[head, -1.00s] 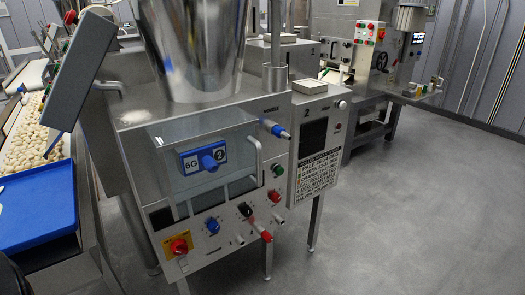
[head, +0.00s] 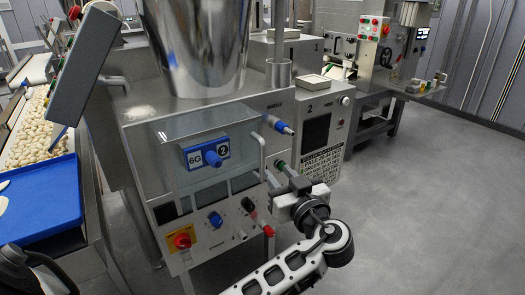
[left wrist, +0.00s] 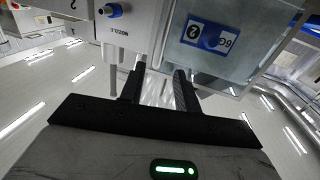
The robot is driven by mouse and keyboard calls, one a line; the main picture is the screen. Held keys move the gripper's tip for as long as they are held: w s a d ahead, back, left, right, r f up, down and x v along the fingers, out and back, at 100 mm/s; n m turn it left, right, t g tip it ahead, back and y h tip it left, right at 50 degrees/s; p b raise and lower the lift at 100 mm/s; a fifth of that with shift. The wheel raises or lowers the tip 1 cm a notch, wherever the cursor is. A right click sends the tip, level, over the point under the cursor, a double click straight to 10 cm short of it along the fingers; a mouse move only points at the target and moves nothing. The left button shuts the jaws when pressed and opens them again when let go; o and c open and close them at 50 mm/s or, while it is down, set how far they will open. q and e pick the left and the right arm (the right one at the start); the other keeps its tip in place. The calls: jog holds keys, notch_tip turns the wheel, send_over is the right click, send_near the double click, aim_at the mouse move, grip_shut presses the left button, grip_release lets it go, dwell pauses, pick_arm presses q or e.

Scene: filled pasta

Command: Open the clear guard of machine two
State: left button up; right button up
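The machine with the blue "6G 2" label (head: 206,152) stands in the middle of the head view. Its clear guard (head: 235,135) is down over the front. A pale bar handle (head: 262,152) runs along the guard's right edge. My left gripper (head: 277,174) is beside the handle's lower end, in front of the machine. In the left wrist view the clear guard (left wrist: 236,75) is at the upper right, seen upside down. The left fingers (left wrist: 160,83) are apart, with the handle (left wrist: 164,42) just beyond the gap; contact cannot be told. My right gripper is not in view.
Below the guard is a panel with several knobs and a red switch (head: 181,241). A blue nozzle knob (head: 280,125) juts out above my gripper. A screen post with a printed sign (head: 320,163) stands just right. A blue tray (head: 40,205) is at left; floor at right is clear.

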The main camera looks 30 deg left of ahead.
aim_at(264, 156)
pick_arm(q)
jog(key=p+x, duration=0.1)
jog(key=x, duration=0.9)
jog(key=shift+w+a+p, duration=0.1)
jog(key=shift+a+p, duration=0.05)
jog(key=shift+p, duration=0.15)
grip_shut()
